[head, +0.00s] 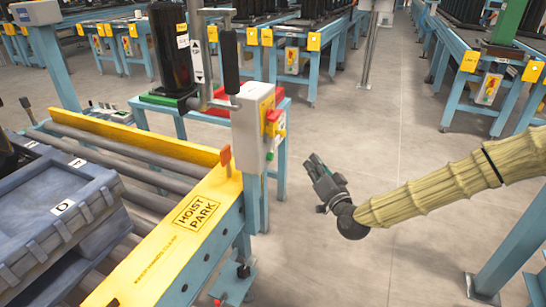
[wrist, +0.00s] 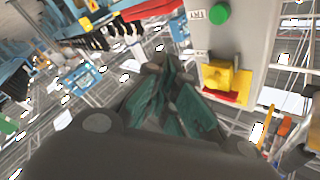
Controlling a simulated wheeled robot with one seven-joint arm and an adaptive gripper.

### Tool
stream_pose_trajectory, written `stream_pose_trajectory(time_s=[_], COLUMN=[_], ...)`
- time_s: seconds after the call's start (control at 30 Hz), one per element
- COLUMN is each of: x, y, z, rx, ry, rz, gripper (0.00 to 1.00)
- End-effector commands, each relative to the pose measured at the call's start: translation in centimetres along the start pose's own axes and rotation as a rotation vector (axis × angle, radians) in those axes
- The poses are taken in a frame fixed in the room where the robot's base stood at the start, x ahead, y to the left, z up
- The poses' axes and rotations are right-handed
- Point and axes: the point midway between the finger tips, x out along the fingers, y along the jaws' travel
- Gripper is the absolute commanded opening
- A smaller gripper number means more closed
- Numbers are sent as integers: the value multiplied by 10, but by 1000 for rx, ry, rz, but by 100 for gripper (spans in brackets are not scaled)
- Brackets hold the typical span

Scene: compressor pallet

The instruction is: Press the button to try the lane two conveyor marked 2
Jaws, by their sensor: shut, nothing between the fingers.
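A grey control box (head: 248,128) stands on a post at the end of the yellow-edged roller conveyor (head: 190,225). Its right side carries a red switch on a yellow plate (head: 271,112), with a green button (head: 270,156) low down. In the wrist view the green button (wrist: 219,14) sits beside a label reading TRY (wrist: 197,15), and the yellow plate with a red handle (wrist: 225,80) is close to the fingers. My gripper (head: 314,162) is shut and empty, right of the box and apart from it. I cannot make out a 2 marking.
A grey crate (head: 55,235) sits on the rollers at left. Blue-legged conveyors (head: 480,60) line the back right. The floor (head: 350,120) around my gripper is clear.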

Motion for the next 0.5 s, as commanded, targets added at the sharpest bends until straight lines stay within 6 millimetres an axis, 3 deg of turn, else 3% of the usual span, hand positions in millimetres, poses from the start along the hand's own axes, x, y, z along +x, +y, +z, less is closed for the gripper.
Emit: stream_pose_trajectory(time_s=[0.5], x=[13], y=[-9], z=[11], rx=[0], ry=[-2], rz=[0], gripper=[0])
